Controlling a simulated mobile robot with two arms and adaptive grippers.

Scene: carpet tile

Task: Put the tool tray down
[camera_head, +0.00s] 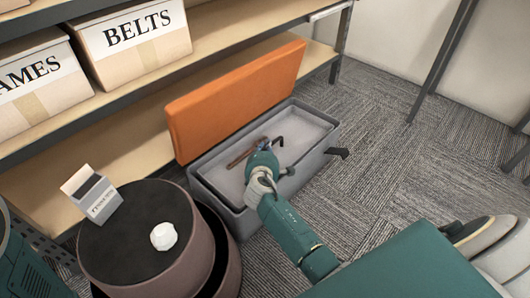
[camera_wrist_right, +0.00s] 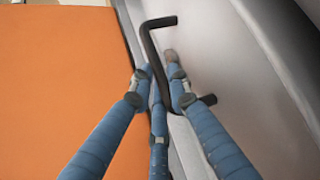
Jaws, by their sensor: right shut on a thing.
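The tool tray (camera_head: 304,133) is a shallow light grey tray lying within the rim of a dark grey toolbox (camera_head: 238,222). Whether it rests or hangs slightly raised I cannot tell. My right gripper (camera_head: 262,148) is over the tray, pointing down into it. In the right wrist view its blue fingers (camera_wrist_right: 163,78) close around a black bent handle (camera_wrist_right: 150,45) beside a pale grey surface. The handle's black end also shows in the head view (camera_head: 279,141). The hand hides part of the tray. My left gripper is not in view.
The toolbox's orange lid (camera_head: 235,95) stands open against the shelf (camera_head: 120,150). A black latch (camera_head: 338,153) sticks out at the box's right. A round dark stool (camera_head: 130,235) with a small carton (camera_head: 90,195) and a white lump (camera_head: 164,236) stands left.

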